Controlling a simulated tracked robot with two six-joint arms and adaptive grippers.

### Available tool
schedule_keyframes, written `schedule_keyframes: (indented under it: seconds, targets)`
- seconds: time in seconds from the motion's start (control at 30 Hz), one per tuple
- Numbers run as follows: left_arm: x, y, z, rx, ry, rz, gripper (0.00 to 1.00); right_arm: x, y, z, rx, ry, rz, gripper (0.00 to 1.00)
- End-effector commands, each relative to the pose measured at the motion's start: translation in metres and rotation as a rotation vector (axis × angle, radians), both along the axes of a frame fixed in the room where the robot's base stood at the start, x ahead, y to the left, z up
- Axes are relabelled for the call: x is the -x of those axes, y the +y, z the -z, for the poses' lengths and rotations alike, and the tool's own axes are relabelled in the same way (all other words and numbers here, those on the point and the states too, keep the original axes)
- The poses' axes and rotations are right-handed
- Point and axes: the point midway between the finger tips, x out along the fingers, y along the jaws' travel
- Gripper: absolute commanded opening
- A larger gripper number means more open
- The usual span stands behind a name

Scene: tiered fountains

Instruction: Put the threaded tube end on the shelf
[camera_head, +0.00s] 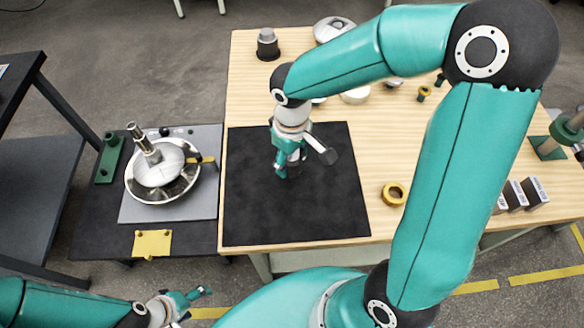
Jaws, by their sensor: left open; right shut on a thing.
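My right gripper (284,168) is over the black mat (270,215) on the wooden table, pointing down. It is shut on a small part mostly hidden by its fingers; I cannot tell whether this is the threaded tube end, or whether it touches the mat. My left gripper (198,298) is open and empty at the bottom, in front of the low stand at the left. A dark shelf unit (40,165) with an upper and a lower level stands at the far left, cut off by the frame edge.
A steel bowl-shaped fountain (185,190) with an upright tube sits on a grey plate (140,213). A brass ring (394,194) lies right of the mat. A dark grey capped part (267,45) stands at the back. Small boxes (534,190) stand at the right. My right arm hides much of the table.

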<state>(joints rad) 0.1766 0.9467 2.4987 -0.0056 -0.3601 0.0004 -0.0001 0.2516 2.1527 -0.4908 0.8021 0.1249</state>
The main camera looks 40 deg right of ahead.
Motion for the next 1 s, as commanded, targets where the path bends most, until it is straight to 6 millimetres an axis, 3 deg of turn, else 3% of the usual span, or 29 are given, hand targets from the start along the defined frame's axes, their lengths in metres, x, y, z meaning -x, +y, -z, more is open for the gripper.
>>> schedule_keyframes:
  seconds: [0.33,0.73,0.77,0.9,1.0]
  targets:
    - [0.0,0.0,0.006,0.0,0.0,0.0,0.75,0.001,0.0,0.04,0.0,0.003,-0.001,0.1]
    - [0.0,0.0,0.009,0.0,0.0,0.0,0.75,-0.001,0.0,0.046,0.0,-0.002,-0.002,0.1]
    - [0.0,0.0,0.009,0.0,0.0,0.0,0.75,0.0,0.001,0.047,0.0,-0.001,-0.002,0.61]
    - [0.0,0.0,0.008,0.0,0.0,0.0,0.75,0.0,0.001,0.045,0.0,-0.001,-0.002,0.84]
    - [0.0,0.0,0.008,0.0,0.0,0.0,0.75,0.0,0.001,0.045,0.0,-0.001,-0.002,0.84]
